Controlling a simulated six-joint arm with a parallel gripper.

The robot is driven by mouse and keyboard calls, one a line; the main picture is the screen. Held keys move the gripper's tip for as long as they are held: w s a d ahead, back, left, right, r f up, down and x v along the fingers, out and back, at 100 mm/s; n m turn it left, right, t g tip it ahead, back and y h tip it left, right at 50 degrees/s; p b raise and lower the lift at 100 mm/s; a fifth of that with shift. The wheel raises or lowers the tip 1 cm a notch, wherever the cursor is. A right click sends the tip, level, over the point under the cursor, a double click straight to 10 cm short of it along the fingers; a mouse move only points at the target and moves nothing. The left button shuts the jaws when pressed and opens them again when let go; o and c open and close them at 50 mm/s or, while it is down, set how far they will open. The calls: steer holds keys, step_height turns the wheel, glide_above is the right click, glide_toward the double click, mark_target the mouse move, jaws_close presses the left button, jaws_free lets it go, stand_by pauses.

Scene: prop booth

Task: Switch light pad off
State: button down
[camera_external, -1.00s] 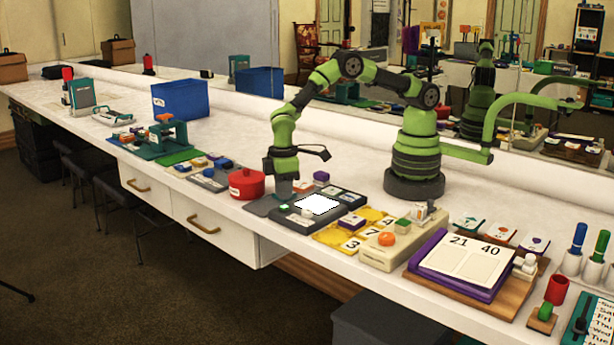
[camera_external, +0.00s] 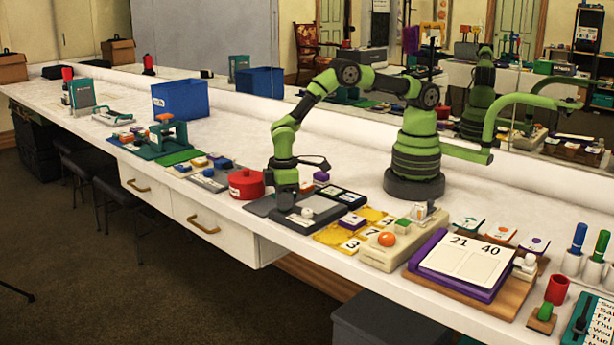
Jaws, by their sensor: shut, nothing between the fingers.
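The light pad (camera_external: 322,206) is a dark grey slab near the front edge of the bench, in the middle of the external view. Its panel is dark and unlit. A small white knob (camera_external: 307,213) shows on its front part. My gripper (camera_external: 287,205) points down at the left end of the pad, at or just above its surface. It is shut and holds nothing. It hides the part of the pad under and behind it, and I cannot tell whether the tips touch.
A red round pot (camera_external: 246,184) stands close to the left of my gripper. Yellow number tiles (camera_external: 335,234) and a beige box with an orange button (camera_external: 388,239) lie to the right. A blue bin (camera_external: 180,99) stands further left.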

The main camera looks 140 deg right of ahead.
steer(key=shift+r, duration=2.95)
steer(key=s+a+r+t, duration=0.1)
steer(key=s+a+r, duration=0.15)
steer(key=r, duration=0.35)
steer(key=s+a+r+t, duration=0.1)
steer(key=s+a+r, duration=0.1)
steer(key=a+r, duration=0.3)
steer(key=s+a+r+t, duration=0.1)
steer(key=s+a+r, duration=0.1)
steer(key=r, duration=0.6)
steer(key=s+a+r+n+t+y, duration=0.1)
steer(key=s+a, duration=0.3)
steer(key=s, duration=0.4)
steer(key=s+a+r+n+t+y, duration=0.1)
steer(key=s+a+r+t, duration=0.1)
steer(key=s, duration=0.7)
steer(key=shift+a+r+t, duration=0.25)
steer(key=shift+a+t, duration=0.35)
steer(key=shift+a, duration=0.3)
steer(key=shift+s, duration=0.1)
